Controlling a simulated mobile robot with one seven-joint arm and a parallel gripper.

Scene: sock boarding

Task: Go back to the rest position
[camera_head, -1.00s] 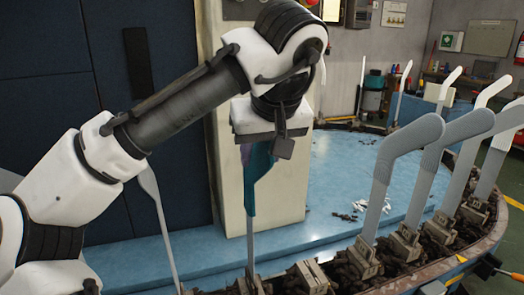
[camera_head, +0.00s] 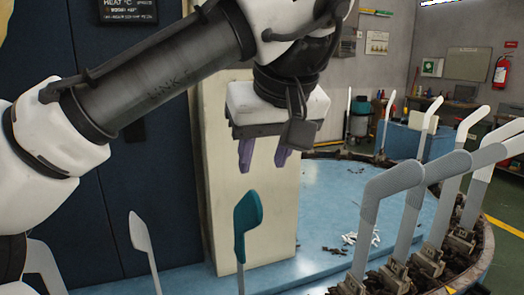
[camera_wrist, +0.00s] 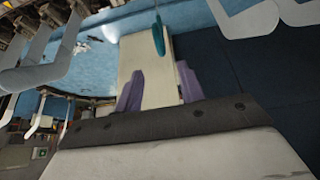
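My gripper (camera_head: 263,157) is in the middle of the head view, its two purple fingers apart and empty, pointing down. Below it and slightly left, a teal sock (camera_head: 249,212) covers the top of a thin upright board; the fingers are clear of it. In the wrist view my gripper's fingers (camera_wrist: 157,90) are spread, and the teal sock (camera_wrist: 158,38) shows beyond them near the top edge.
Bare boards (camera_head: 139,232) stand to the left. Several boards with grey socks (camera_head: 395,178) stand along the round table's right rim. A pale column (camera_head: 225,180) and dark blue cabinet doors (camera_head: 165,195) are behind. The blue tabletop (camera_head: 340,195) is mostly clear, with small debris.

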